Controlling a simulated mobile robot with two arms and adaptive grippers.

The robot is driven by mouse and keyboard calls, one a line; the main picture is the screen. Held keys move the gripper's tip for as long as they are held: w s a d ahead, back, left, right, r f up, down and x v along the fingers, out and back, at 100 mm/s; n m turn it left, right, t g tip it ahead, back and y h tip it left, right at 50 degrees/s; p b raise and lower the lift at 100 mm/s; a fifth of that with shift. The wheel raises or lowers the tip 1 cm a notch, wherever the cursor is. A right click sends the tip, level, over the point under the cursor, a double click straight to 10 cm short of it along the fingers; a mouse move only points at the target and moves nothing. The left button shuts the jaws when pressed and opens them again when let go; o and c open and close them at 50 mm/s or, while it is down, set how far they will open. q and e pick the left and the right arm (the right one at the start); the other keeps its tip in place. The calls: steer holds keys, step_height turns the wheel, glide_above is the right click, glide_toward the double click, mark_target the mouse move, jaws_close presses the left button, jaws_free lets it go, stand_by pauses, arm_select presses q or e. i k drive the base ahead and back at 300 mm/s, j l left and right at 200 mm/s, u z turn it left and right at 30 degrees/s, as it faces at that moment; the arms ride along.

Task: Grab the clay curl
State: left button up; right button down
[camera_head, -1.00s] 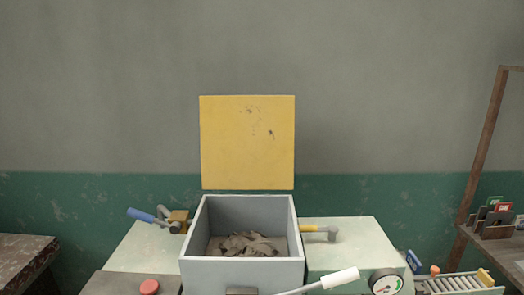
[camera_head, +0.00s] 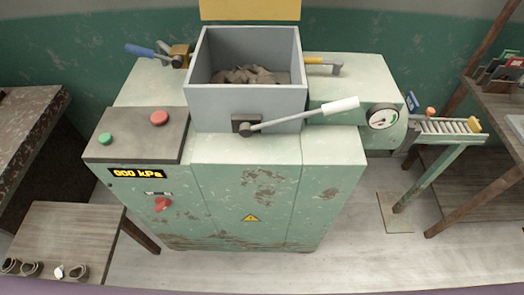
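Grey-brown clay trimmings (camera_head: 250,75) lie heaped on the floor of an open grey metal hopper box (camera_head: 248,106). The box sits on top of a green machine (camera_head: 252,190). I cannot pick out a single curl from the heap. Neither of my grippers is in view.
A white-handled lever (camera_head: 318,112) sticks out from the box front to the right. A yellow lid (camera_head: 250,9) stands open behind. A dark panel (camera_head: 135,135) carries red and green buttons. A wooden stool (camera_head: 68,240) with small rings stands front left; a roller conveyor (camera_head: 448,127) is right.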

mark_target(73, 273)
steer(key=u, duration=2.25)
